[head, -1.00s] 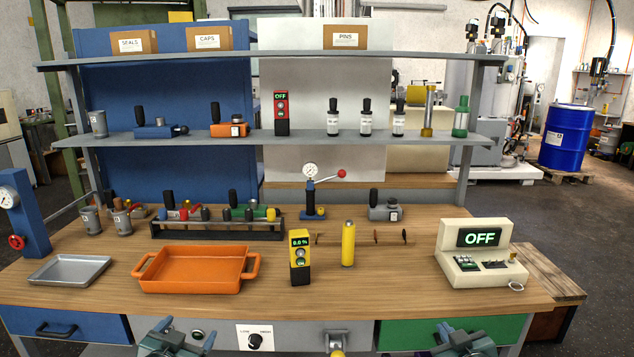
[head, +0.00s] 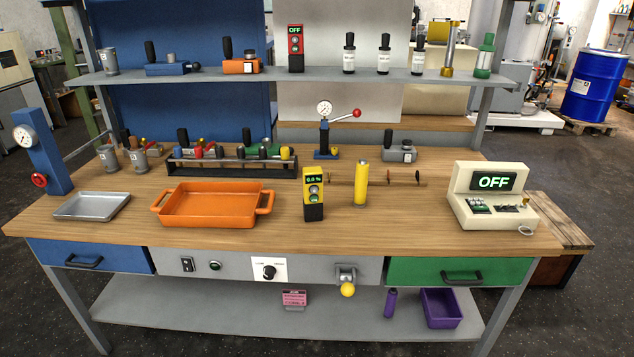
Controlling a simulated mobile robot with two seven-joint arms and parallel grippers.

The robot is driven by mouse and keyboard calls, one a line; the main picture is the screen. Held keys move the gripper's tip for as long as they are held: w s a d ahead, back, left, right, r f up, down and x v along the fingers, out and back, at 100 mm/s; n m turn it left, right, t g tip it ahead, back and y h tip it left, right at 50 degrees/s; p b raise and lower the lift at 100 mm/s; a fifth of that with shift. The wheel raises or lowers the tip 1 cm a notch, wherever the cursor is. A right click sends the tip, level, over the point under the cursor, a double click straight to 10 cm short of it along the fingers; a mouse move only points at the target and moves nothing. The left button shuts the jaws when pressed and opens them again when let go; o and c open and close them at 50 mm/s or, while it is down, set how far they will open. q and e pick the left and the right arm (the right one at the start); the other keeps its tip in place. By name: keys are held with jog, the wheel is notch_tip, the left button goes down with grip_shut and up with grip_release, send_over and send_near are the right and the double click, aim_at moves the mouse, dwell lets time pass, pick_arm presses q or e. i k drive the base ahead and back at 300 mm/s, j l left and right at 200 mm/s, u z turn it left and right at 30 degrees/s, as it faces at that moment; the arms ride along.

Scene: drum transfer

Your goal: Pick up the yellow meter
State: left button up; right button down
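The yellow meter (head: 313,194) stands upright near the middle of the wooden bench top. It has a yellow body, a dark base and a small lit display reading about 0.0 %. A plain yellow cylinder (head: 360,184) stands just to its right, apart from it. Neither of my grippers shows in the head view now, so nothing of mine touches the meter.
An orange tray (head: 213,219) lies left of the meter, and a cream box reading OFF (head: 493,205) stands at right. A rack (head: 230,168) of tools is behind. A red meter (head: 296,48) stands on the shelf. The bench front before the meter is clear.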

aim_at(312, 176)
jog(key=z, duration=0.55)
jog(key=j+z, duration=0.25)
jog(key=z, duration=0.15)
jog(key=i+j+z, duration=0.1)
jog(key=j+z, duration=0.45)
jog(key=z, duration=0.2)
jog(key=k+j+z, duration=0.2)
jog(key=j, duration=0.3)
jog(key=j+z, duration=0.25)
jog(key=j, duration=0.25)
